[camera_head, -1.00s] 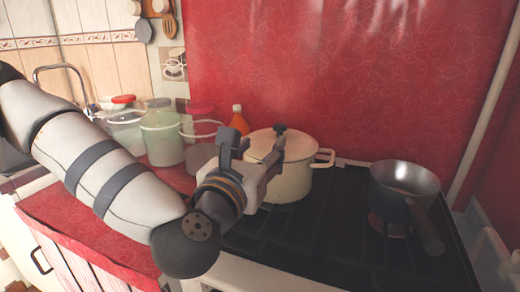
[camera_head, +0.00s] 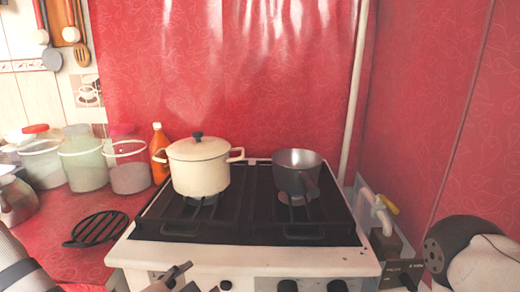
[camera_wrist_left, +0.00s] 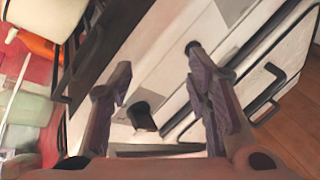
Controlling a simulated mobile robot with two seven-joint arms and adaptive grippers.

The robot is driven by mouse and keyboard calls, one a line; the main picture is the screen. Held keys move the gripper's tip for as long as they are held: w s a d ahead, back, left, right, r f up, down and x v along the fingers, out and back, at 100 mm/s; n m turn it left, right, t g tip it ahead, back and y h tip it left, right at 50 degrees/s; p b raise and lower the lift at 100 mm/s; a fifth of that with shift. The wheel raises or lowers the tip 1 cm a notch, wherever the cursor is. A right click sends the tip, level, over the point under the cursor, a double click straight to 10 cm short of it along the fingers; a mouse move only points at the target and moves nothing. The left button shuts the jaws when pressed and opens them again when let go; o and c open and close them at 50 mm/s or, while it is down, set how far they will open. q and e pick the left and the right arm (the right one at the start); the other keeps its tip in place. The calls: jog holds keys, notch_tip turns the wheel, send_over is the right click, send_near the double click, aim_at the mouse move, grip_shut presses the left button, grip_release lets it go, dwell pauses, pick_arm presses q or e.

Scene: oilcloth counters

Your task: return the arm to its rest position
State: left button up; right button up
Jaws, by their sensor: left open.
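My left arm comes in at the lower left of the head view, with its forearm partly cut off by the frame. My left gripper (camera_head: 180,278) is low in front of the stove, mostly below the picture edge. In the left wrist view the left gripper (camera_wrist_left: 160,78) is open, its two fingers apart with nothing between them. Behind the fingers is the white stove front (camera_wrist_left: 165,60) with a dark knob (camera_wrist_left: 141,116). A rounded joint and white link of my right arm show at the lower right of the head view; the right gripper is out of view.
A lidded cream pot (camera_head: 198,172) and a metal saucepan (camera_head: 297,170) stand on the stove (camera_head: 250,256). Left are an orange bottle (camera_head: 159,150), glass jars (camera_head: 128,172), a black trivet (camera_head: 97,228) and a kettle (camera_head: 15,205). A pipe with a yellow valve (camera_head: 388,205) is at right.

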pick_arm(q)
jog(key=s+a+f+m+g, duration=0.2)
jog(key=s+f+m+g, duration=0.6)
jog(key=s+f+m, duration=0.75)
jog(key=s+a+f+m+g+y, duration=0.1)
jog(key=s+a+f+m+g, duration=0.2)
jog(key=s, duration=0.6)
jog(key=s+a+f+m+g+y, duration=0.1)
jog(key=s+a+f+m+g, duration=0.2)
jog(key=s, duration=0.7)
jog(key=a+f+m, duration=0.2)
jog(key=m, duration=0.1)
jog(key=shift+a+g+y, duration=0.2)
jog(key=shift+g+y, duration=0.1)
